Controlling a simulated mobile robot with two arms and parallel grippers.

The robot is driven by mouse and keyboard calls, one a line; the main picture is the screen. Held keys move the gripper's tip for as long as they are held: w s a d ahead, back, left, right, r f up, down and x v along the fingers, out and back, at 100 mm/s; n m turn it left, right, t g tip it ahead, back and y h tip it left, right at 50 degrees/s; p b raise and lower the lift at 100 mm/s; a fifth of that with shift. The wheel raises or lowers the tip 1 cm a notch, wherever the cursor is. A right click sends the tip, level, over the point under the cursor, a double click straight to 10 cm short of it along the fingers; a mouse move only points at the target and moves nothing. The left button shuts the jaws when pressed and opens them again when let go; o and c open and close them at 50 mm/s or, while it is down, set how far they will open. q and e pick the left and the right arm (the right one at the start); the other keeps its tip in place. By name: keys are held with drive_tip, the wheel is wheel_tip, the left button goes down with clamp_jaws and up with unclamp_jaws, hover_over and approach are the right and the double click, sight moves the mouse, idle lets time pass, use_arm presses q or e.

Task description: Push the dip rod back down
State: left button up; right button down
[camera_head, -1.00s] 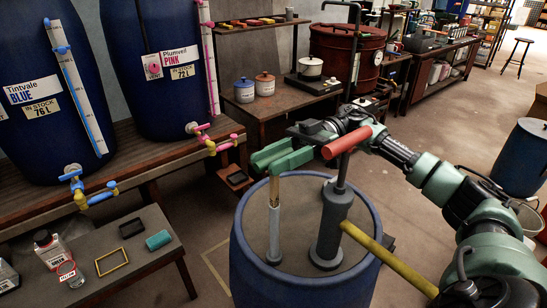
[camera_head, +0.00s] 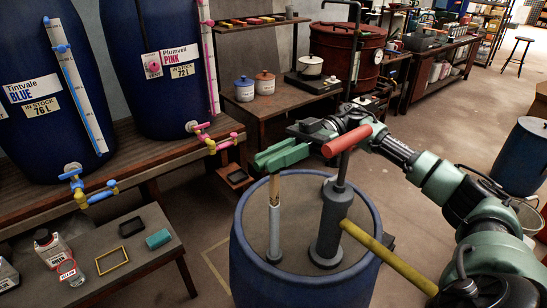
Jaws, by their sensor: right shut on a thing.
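The dip rod (camera_head: 274,189) is a thin light-brown stick, upright, standing partly out of a pale grey sleeve (camera_head: 274,232) on the lid of a blue vat (camera_head: 262,271). Its lower part is hidden in the sleeve. My right gripper (camera_head: 280,157), with green fingers, reaches in from the right above the lid and is shut on the top of the rod, which the fingers hide. My left gripper is not in view.
A low table (camera_head: 160,262) with small items is at left. Blue drums stand on a bench behind.

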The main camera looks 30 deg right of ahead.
sight(278, 174)
idle(0.8)
wheel_tip(278, 174, down, 4)
drive_tip(key=shift+f+b, duration=0.25)
drive_tip(key=shift+b, duration=0.2)
drive_tip(key=c, duration=1.3)
unclamp_jaws()
drive_tip(key=shift+r, duration=0.1)
drive_tip(key=d+b, duration=0.1)
drive_tip(key=d, duration=0.7)
drive_tip(key=shift+w+b, duration=0.3)
drive_tip(key=shift+w, duration=0.05)
